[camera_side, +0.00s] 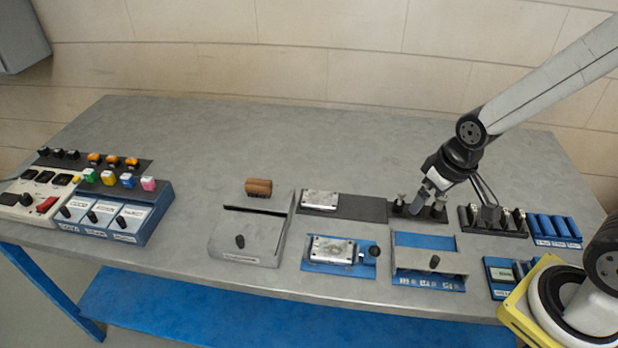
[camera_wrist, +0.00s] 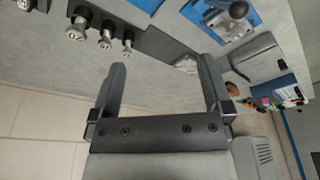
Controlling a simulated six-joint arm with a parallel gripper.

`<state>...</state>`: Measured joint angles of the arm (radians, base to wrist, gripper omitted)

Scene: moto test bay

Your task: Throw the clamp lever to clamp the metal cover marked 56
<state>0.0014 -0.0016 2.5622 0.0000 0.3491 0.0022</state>
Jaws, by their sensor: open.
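A silver metal cover (camera_side: 332,250) sits on a blue clamp base (camera_side: 345,268) at the front middle of the bench. A clamp lever with a dark ball knob (camera_side: 374,251) is at the right end of that base; the knob also shows at the top of the wrist view (camera_wrist: 238,10). A second metal cover (camera_side: 320,198) lies on a dark mat behind it. I cannot read 56 on either cover. My gripper (camera_side: 457,206) is open and empty, behind and right of the lever, near a black rack. Its two fingers (camera_wrist: 160,66) point away from the wrist camera, well apart.
The black rack with metal-ended pieces (camera_side: 419,209) stands by my gripper. A blue fixture with a grey plate (camera_side: 430,262) lies right of the clamp. A grey slotted box (camera_side: 245,240) stands left of it, with a brown block (camera_side: 258,187) behind. The back of the bench is clear.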

